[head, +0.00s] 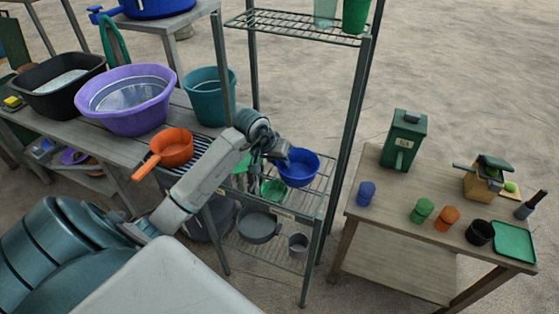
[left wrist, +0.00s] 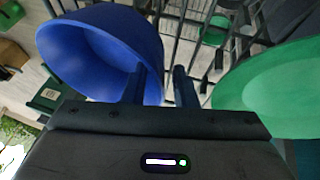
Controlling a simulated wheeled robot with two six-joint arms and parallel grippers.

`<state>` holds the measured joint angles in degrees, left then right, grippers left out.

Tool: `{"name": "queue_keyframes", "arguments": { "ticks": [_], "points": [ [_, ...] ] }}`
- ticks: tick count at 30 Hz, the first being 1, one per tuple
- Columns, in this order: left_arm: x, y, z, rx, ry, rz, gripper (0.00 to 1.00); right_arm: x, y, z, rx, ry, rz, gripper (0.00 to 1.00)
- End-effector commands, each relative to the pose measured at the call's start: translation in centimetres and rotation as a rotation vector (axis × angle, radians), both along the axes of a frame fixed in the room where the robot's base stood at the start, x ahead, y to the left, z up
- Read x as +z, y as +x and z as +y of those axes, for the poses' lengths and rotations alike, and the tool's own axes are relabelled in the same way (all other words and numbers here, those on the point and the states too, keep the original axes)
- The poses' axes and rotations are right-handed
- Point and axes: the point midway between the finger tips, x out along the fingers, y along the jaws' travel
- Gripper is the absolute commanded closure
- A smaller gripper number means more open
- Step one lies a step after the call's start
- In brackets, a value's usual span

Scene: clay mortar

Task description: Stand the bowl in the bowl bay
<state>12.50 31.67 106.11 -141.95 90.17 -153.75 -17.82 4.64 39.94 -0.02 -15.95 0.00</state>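The blue bowl (head: 298,168) is at the middle wire shelf of the metal rack (head: 318,205), at its right side. In the left wrist view the blue bowl (left wrist: 95,50) fills the upper left. My left gripper (head: 274,158) is at the bowl's left edge. Its fingers (left wrist: 160,85) are apart, with the bowl's wall partly between them and a gap beside the right finger. A green bowl (head: 273,190) is left of the blue one; a large green rounded thing (left wrist: 270,90) is at the wrist view's right. I cannot pick out the bowl bay. My right gripper is not visible.
An orange pan (head: 172,148), purple basin (head: 125,98) and teal bucket (head: 208,95) stand on the left bench. A grey pot (head: 258,226) is on the rack's lower shelf. Rack posts rise close to my arm. The right table (head: 390,195) holds jars and a green canister (head: 404,140).

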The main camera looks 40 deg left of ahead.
Motion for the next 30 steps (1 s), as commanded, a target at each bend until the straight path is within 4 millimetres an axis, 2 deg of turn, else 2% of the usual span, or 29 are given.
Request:
{"name": "queue_keyframes", "arguments": {
  "ticks": [4, 6, 12, 21, 30],
  "points": [
    [0.3, 0.0, 0.0, 0.000, 0.000, 0.000, 0.75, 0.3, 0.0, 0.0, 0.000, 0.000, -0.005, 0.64],
    [0.8, -0.3, 0.2, -0.001, 0.003, -0.002, 0.75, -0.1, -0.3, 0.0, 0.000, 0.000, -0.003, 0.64],
    [4.4, -1.9, 0.8, -0.001, 0.007, -0.005, 0.75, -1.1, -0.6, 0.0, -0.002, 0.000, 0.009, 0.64],
    [9.3, -4.2, 1.4, 0.000, 0.004, -0.003, 0.75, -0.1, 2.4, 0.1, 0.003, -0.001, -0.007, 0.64],
    [10.9, -5.0, 1.5, 0.000, 0.000, 0.000, 0.75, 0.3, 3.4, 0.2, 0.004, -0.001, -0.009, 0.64]
  ]
}}
